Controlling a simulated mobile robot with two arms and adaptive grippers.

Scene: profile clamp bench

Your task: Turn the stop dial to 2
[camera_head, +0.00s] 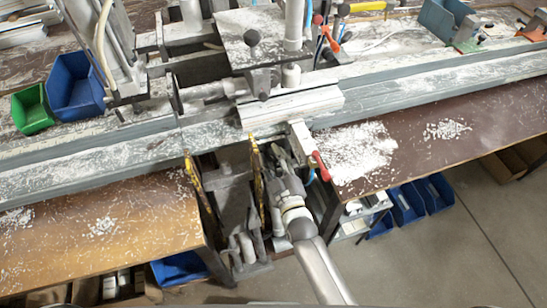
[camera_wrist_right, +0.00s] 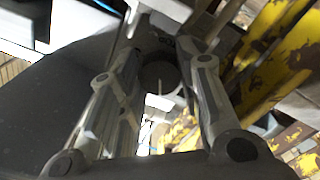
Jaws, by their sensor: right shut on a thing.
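My right gripper (camera_head: 280,158) is at the front edge of the bench rail, beside a yellow worn bar. In the right wrist view its two fingers (camera_wrist_right: 162,62) reach away from the camera and are shut on a dark round knob (camera_wrist_right: 160,76), which appears to be the stop dial. In the head view the dial is hidden behind the gripper. My left gripper is not in view.
Yellow bars (camera_head: 257,180) stand close to the left of the gripper. A red-handled clamp (camera_head: 320,165) is close to its right. The grey rail (camera_head: 400,92) runs across behind. Blue bins (camera_head: 405,203) sit under the right bench, with open floor in front.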

